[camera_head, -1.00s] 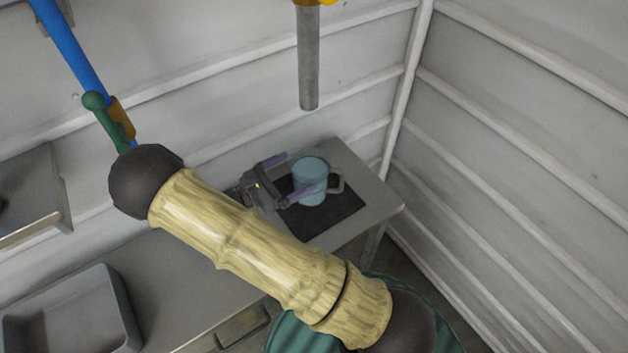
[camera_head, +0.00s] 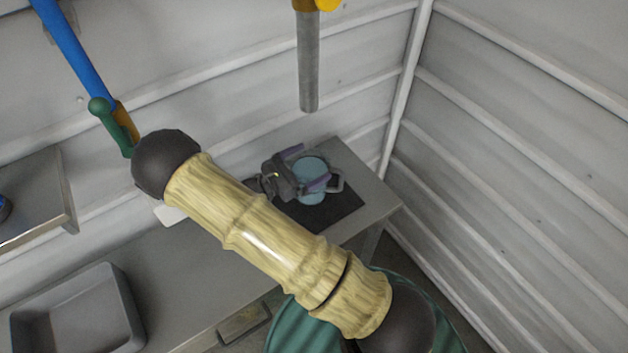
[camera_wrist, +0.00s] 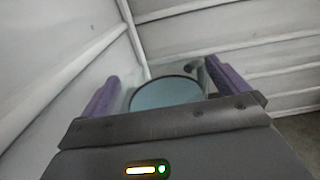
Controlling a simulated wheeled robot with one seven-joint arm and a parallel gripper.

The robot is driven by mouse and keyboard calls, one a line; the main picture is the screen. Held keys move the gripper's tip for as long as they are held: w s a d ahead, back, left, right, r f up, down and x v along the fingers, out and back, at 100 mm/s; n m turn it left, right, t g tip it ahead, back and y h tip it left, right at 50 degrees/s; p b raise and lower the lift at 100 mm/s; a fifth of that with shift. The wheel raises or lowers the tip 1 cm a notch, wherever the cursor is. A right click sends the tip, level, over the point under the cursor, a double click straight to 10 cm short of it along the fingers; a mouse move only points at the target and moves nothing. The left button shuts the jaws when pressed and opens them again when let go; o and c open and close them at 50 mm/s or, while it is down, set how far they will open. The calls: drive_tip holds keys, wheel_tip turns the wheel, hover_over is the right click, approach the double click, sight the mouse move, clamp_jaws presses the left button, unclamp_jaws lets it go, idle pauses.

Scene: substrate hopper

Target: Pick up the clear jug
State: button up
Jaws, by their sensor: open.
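The clear jug (camera_head: 309,184) is see-through with a bluish tint and has a handle on its right. It stands upright on a dark mat (camera_head: 334,212) at the right end of the metal counter. My gripper (camera_head: 309,168) is open, with one purple finger on the far side of the jug and one across its near side. In the wrist view, the jug's round rim (camera_wrist: 166,92) lies between the purple fingers of my gripper (camera_wrist: 165,88). I cannot tell whether either finger touches the jug. My arm hides part of the counter.
A grey metal pipe (camera_head: 308,62) hangs above and behind the jug. White ribbed walls meet in a corner behind the counter's right end. A grey bin (camera_head: 78,312) sits at lower left, a blue pipe (camera_head: 68,45) with a green handle (camera_head: 108,122) at upper left.

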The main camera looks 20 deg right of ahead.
drive_tip(key=shift+c, duration=0.2)
drive_tip(key=shift+r, duration=0.1)
drive_tip(key=c, duration=1.7)
drive_tip(key=shift+r+b, duration=0.55)
drive_tip(key=shift+r, duration=4.45)
